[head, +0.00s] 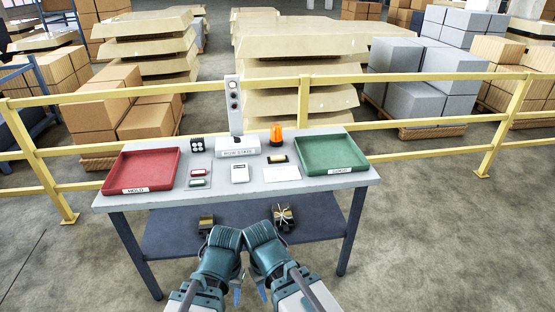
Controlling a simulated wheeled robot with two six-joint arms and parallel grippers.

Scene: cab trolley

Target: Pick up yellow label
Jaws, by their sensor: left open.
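A small dark holder with a pale yellow face (278,159) lies on the grey tabletop, just in front of the orange beacon. This face is the most likely yellow label, but it is too small to read. A white card (282,173) lies just in front of it. My two arms are folded at the bottom middle, in front of the table. My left gripper (237,296) shows only as a small blue part between the arms; it is open, and well away from the label. My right gripper (262,291) is mostly hidden by its arm.
A red tray (142,190) stands at the left and a green tray (331,172) at the right. An orange beacon (277,134), a grey post (234,104) and small devices stand between them. A yellow rail (420,87) runs behind the table.

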